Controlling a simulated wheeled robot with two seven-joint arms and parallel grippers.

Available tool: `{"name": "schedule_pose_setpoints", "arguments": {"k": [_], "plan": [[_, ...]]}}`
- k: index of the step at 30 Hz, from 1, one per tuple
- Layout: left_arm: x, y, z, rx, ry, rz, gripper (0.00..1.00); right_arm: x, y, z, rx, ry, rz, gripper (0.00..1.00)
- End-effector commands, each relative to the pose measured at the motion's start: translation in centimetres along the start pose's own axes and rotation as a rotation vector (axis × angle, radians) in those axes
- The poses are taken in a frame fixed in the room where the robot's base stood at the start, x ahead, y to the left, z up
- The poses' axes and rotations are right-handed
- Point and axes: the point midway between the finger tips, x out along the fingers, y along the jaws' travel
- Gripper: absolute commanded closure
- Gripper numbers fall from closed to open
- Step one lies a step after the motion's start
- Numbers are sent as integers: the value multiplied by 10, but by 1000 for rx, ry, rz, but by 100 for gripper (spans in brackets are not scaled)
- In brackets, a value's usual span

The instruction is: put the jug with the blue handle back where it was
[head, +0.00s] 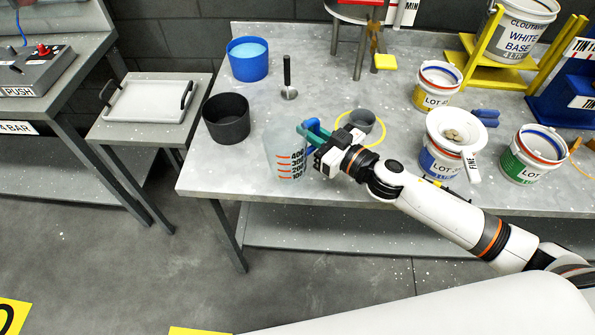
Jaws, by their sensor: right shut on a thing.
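The clear jug (284,160) with red measuring marks is near the front edge of the grey table, left of my right gripper. Its blue-green handle (313,130) points right, towards the gripper. My right gripper (318,143) is shut on the jug at the handle side; its fingers partly cover the handle. The jug looks about upright. I cannot tell whether its base touches the table. My left gripper is not in view.
A yellow ring (378,141) lies on the table around a small grey cup (362,119), just behind my right gripper. A black pot (227,121) and blue pot (248,62) stand left. Free tabletop lies behind the jug.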

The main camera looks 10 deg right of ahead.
Motion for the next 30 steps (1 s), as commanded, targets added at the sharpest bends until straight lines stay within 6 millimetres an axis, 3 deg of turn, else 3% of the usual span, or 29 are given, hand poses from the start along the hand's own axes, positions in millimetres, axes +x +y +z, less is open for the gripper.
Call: {"name": "schedule_pose_setpoints", "arguments": {"k": [3,10,18,26,30], "plan": [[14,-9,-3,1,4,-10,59,18,-34,10,-13,-10,47,100],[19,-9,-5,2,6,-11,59,27,-60,23,-4,-24,80,100],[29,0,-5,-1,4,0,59,29,-62,-22,1,-26,81,100],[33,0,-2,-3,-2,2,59,30,-62,-44,-1,-26,81,100],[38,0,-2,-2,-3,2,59,30,-62,-65,1,-26,80,100]]}}
